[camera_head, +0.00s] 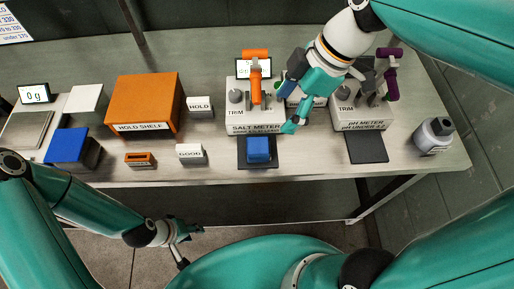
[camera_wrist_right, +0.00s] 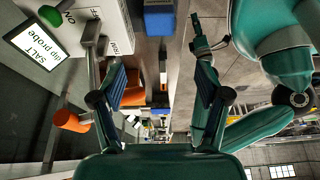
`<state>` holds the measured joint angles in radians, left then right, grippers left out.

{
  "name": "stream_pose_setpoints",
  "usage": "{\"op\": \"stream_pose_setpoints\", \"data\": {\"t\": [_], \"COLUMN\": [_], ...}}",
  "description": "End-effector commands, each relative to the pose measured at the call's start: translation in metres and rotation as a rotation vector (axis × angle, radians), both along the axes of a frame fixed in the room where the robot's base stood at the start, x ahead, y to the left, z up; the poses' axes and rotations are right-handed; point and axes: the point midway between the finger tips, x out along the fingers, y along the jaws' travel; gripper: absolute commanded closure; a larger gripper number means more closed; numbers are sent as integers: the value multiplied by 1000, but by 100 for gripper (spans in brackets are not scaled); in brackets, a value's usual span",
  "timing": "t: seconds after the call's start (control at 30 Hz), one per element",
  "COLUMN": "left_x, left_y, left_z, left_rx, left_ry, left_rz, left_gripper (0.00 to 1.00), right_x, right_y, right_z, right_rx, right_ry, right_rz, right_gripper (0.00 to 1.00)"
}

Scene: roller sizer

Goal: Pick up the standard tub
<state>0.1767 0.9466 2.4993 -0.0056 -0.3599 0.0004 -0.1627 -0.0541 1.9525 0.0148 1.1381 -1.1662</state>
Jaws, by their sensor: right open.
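A small blue tub (camera_head: 258,150) sits on a dark pad in front of the salt meter (camera_head: 252,118); I see no label naming it as the standard tub. A blue block at the top of the right wrist view (camera_wrist_right: 160,18) looks like the same tub. My right gripper (camera_head: 292,106) is open and empty, above the bench between the salt meter and the pH meter, behind and right of the tub. Its two fingers stand apart in the right wrist view (camera_wrist_right: 167,90). My left gripper (camera_head: 187,232) is off the bench's front edge, touching nothing; its jaws are too small to read.
An orange hold shelf (camera_head: 145,98), HOLD (camera_head: 200,106) and GOOD (camera_head: 190,152) signs, a larger blue box (camera_head: 68,147) and a scale (camera_head: 27,130) stand left. An orange lever (camera_head: 255,75) rises over the salt meter. The pH meter (camera_head: 362,118) and grey bottle (camera_head: 435,132) stand right.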

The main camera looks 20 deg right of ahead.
Motion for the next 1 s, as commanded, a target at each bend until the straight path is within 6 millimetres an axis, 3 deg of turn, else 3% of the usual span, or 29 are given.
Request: {"op": "stream_pose_setpoints", "data": {"t": [0.17,0.6,1.0], "left_x": [0,0,0], "left_y": [0,0,0], "left_z": [-5,-6,1], "left_rx": [0,0,0], "left_ry": [-1,-1,-1], "left_rz": [0,0,0], "left_gripper": [60,60,60], "right_x": [0,8,13], "right_y": [4,34,51], "right_z": [-20,-99,-126], "right_rx": [-1,-1,-1], "right_ry": [3,6,7], "right_rz": [-7,-13,-13], "right_gripper": [25,25,25]}}
